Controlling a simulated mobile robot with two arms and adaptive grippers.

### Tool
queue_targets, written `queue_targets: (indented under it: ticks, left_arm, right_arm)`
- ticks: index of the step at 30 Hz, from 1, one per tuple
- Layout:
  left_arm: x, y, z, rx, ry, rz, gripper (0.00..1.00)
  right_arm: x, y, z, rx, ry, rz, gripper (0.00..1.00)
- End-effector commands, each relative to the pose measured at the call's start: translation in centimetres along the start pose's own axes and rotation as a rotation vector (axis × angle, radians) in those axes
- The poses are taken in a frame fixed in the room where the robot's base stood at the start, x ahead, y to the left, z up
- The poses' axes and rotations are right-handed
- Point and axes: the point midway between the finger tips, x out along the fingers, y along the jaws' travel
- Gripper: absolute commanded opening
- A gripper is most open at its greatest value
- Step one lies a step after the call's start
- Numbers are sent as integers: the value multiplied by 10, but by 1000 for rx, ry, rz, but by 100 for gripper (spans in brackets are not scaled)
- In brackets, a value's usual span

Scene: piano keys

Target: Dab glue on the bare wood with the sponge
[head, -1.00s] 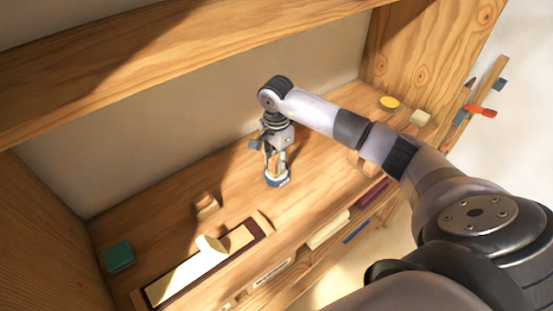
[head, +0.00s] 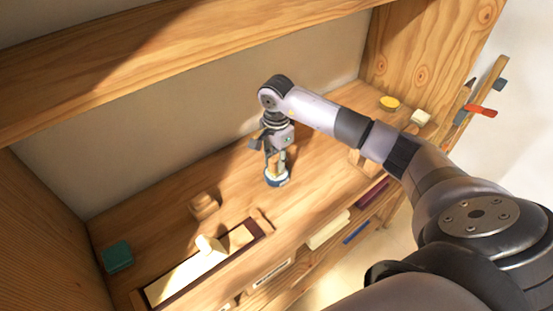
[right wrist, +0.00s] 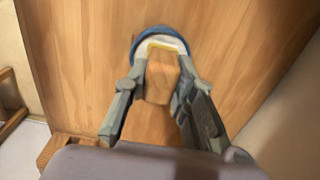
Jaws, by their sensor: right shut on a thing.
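My right gripper (head: 275,164) points down over a small blue-rimmed dish (head: 277,181) on the shelf. In the right wrist view its fingers are shut on a wooden handle block (right wrist: 161,78). A yellow edge, which looks like the sponge (right wrist: 172,46), shows at the block's far side, inside the dish (right wrist: 136,38) against white contents. I cannot tell how deep it sits. A long pale key (head: 180,280) lies in a dark-edged tray (head: 257,231) at lower left, with a cream piece (head: 210,244) on it. Which part is bare wood is unclear. My left gripper is not in view.
A wooden block (head: 204,205) stands behind the tray, and a teal block (head: 118,256) is at far left. A yellow round thing (head: 389,103) and a cream block (head: 420,118) are at the right. An upper shelf board (head: 180,65) crosses above. Open shelf surface lies between dish and tray.

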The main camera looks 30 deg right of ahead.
Motion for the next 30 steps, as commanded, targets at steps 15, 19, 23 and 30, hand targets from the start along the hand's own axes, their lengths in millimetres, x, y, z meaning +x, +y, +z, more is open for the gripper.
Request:
queue_targets:
  ticks: [15, 19, 23, 30]
  left_arm:
    - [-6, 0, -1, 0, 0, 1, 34]
    - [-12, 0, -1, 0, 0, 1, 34]
    - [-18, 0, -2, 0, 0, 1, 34]
    - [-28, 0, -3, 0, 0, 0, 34]
  right_arm:
    - [-9, 1, 0, -1, 1, 3, 2]
    - [-21, 1, 0, -1, 1, 3, 2]
    - [-31, 0, 0, -1, 0, 1, 2]
    - [-51, 0, 0, 0, 0, 0, 2]
